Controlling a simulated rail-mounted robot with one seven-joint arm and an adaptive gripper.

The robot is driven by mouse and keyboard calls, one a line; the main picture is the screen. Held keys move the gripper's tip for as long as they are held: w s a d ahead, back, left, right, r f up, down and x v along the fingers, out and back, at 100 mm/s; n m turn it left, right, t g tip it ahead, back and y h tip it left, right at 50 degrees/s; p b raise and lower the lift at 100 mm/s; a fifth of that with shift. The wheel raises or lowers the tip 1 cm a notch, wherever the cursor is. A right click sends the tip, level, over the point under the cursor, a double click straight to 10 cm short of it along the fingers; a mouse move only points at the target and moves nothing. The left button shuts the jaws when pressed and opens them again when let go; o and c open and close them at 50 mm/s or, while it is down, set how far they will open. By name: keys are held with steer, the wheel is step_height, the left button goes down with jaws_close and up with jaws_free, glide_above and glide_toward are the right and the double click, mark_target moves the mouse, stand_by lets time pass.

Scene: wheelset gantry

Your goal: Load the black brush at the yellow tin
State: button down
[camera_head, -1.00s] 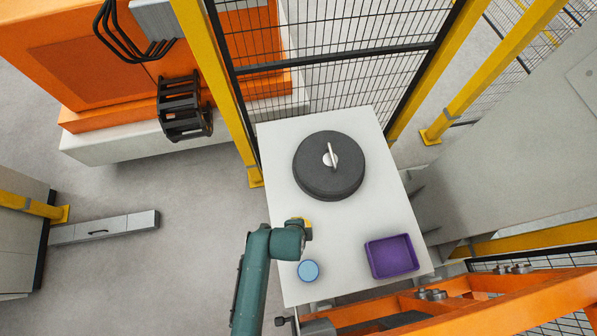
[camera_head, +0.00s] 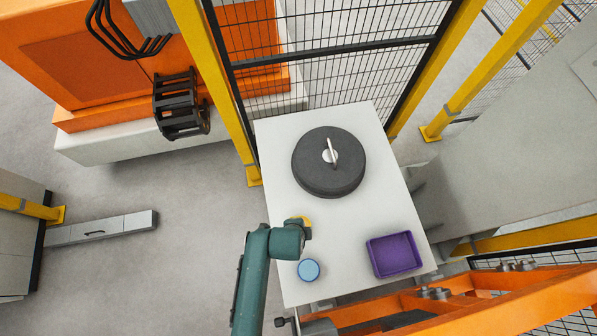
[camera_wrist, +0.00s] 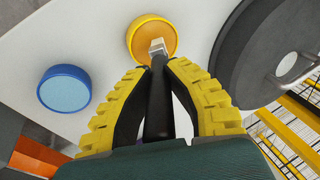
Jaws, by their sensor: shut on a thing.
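My gripper (camera_wrist: 158,72), with yellow ridged fingers, is shut on the black brush (camera_wrist: 159,105) in the wrist view. The brush's dark handle runs between the fingers, and its pale end points away from me. That end overlaps the yellow tin (camera_wrist: 144,32), a round tin with an orange-yellow top, near its lower rim. I cannot tell whether the end touches the tin's contents. In the head view my arm hides the brush and most of the gripper; a small yellow patch shows beside the wrist.
A blue tin (camera_head: 309,270) stands on the pale table (camera_head: 350,225), also in the wrist view (camera_wrist: 65,90). A purple tray (camera_head: 394,255) is at the table's right front. A large dark disc (camera_head: 312,165) with a metal handle lies farther back. Wire fencing stands behind the table.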

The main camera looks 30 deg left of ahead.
steer(key=shift+f, duration=0.6)
stand_by(1.2)
step_height(320, 180, up, 7)
steer(key=p, duration=0.7)
steer(key=shift+r, duration=0.2)
steer(key=shift+f, duration=0.1)
stand_by(0.5)
